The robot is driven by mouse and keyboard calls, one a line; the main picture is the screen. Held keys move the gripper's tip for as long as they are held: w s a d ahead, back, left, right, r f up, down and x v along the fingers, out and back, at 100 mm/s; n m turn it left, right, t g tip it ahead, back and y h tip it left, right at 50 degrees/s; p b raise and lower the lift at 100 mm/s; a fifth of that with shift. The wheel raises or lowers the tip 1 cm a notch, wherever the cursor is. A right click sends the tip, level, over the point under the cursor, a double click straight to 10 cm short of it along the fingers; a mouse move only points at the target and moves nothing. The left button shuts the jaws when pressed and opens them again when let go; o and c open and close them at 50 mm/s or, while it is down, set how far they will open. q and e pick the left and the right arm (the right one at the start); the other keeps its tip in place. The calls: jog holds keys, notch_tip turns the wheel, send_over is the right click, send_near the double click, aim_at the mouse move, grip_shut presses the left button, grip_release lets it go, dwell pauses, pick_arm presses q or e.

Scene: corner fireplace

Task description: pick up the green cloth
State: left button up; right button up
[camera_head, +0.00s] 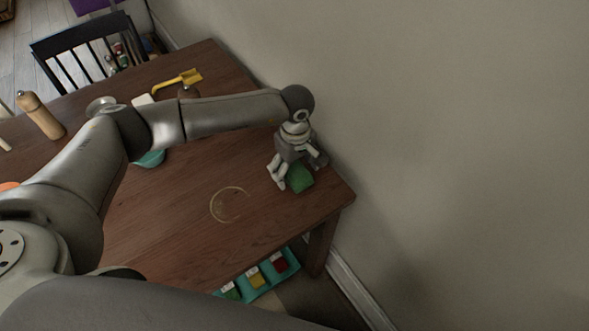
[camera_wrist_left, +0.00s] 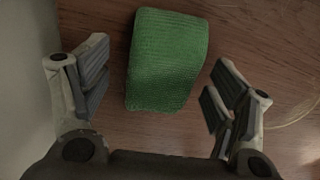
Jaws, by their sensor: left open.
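The green cloth (camera_head: 300,178) lies on the wooden table (camera_head: 180,230) near its right corner, close to the wall. In the left wrist view the cloth (camera_wrist_left: 166,60) is a ribbed, folded block on the table top. My left gripper (camera_head: 290,180) is open just above the cloth and hides part of it in the head view. In the left wrist view the cloth lies between and beyond the open fingers of the left gripper (camera_wrist_left: 155,92), with a gap on both sides. My right gripper is not in view.
A pale ring (camera_head: 230,204) lies on the table left of the cloth. A yellow scoop-like tool (camera_head: 178,82) and a wooden mill (camera_head: 40,115) are farther back. A wall (camera_head: 450,120) borders the table's right side. A teal tray (camera_head: 258,284) with colored items sits below the front edge.

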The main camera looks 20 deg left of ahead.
aim_at(296, 169)
pick_arm(q)
jog(key=c, duration=1)
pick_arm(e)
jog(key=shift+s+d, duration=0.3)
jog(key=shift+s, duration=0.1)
